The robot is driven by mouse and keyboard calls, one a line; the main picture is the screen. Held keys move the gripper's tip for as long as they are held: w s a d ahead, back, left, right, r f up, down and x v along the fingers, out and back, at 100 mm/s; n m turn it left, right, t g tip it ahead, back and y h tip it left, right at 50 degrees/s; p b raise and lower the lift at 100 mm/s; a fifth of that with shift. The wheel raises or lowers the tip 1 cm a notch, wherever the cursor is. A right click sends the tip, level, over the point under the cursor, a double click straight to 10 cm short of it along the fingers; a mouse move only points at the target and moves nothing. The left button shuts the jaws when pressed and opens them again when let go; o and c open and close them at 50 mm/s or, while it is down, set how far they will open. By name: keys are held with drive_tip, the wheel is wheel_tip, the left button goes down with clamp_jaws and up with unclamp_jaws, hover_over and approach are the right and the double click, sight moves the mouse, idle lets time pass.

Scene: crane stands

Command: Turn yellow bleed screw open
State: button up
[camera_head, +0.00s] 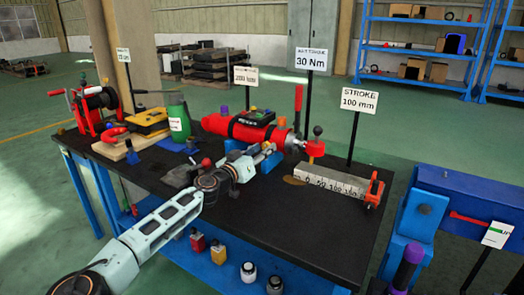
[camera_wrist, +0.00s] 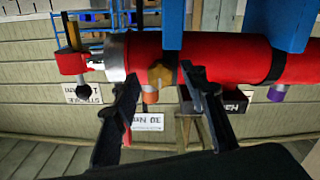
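The yellow bleed screw (camera_wrist: 160,75) sits on the side of the red cylinder (camera_wrist: 225,60) in the wrist view, where the scene appears upside down. My gripper (camera_wrist: 158,80) is open, with one dark finger on each side of the screw. A gap shows between the screw and both fingers, so I see no grip on it. In the head view, my gripper (camera_head: 268,150) reaches the front of the red cylinder (camera_head: 240,131) on the bench. I cannot clearly single out the yellow screw there.
The black bench top (camera_head: 290,225) also bears a steel stroke scale (camera_head: 335,183) at right, a green bottle (camera_head: 178,118) and a red winch (camera_head: 95,105) at left. Sign posts stand behind the cylinder. A purple knob (camera_wrist: 278,92) and a ball-ended lever (camera_wrist: 83,90) flank the screw.

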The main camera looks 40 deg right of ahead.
clamp_jaws()
idle(0.3)
